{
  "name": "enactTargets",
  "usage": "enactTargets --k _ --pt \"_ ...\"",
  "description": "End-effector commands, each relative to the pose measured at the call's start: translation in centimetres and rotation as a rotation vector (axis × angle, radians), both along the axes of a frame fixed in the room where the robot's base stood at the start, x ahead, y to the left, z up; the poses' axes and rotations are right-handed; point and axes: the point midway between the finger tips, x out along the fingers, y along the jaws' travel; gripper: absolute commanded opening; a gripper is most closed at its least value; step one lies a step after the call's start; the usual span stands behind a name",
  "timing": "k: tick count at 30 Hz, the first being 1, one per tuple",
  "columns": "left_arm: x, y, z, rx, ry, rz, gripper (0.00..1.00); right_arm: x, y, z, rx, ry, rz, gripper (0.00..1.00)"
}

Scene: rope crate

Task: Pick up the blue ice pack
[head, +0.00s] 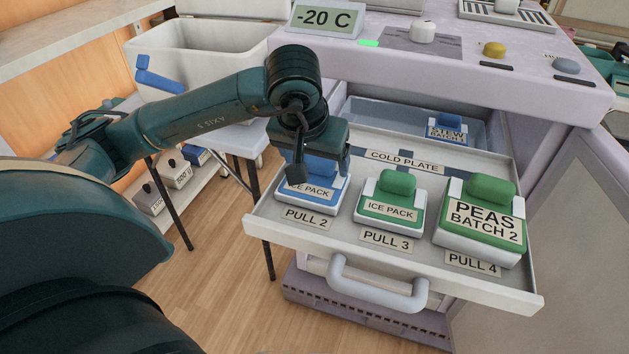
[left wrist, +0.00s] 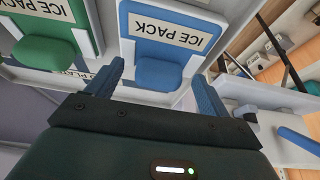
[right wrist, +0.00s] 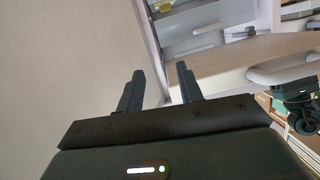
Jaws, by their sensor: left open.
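The blue ice pack (head: 318,193) lies in the open drawer at the PULL 2 label, partly hidden by my left gripper. It is a white-edged block with a blue top, a raised blue grip and an "ICE PACK" label. It also shows in the left wrist view (left wrist: 165,35), with its blue grip (left wrist: 158,74) between and beyond the fingers. My left gripper (head: 318,172) is open over the pack, its fingers (left wrist: 160,88) apart on either side of the grip. I cannot tell whether they touch it. My right gripper (right wrist: 158,85) is open and empty, away from the drawer.
The drawer (head: 290,237) also holds a green ice pack (head: 390,203), a green PEAS BATCH 2 pack (head: 482,218) and a blue STEW pack (head: 447,128) at the back. A white bin (head: 200,45) stands left. The drawer handle (head: 375,293) juts out in front.

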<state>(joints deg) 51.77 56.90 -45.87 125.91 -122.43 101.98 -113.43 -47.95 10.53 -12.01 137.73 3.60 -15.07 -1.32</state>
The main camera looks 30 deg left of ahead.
Motion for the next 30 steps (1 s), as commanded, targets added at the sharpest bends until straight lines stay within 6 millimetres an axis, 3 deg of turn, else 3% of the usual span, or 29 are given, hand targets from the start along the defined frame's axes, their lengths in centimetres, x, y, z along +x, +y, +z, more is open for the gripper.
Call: enactTargets --k 5,25,30 --pt "0.01 -0.02 0.04 -0.001 0.0 0.0 0.79 0.0 0.03 -0.02 -0.002 0.0 0.003 0.36" --pt "0.01 -0.02 0.08 -0.001 0.0 0.001 0.24 0.0 -0.01 -0.14 -0.003 0.002 0.002 0.36" --pt "0.04 -0.02 0.15 -0.002 -0.002 0.0 0.22 0.02 -0.04 -0.11 -0.003 0.001 0.002 0.36"
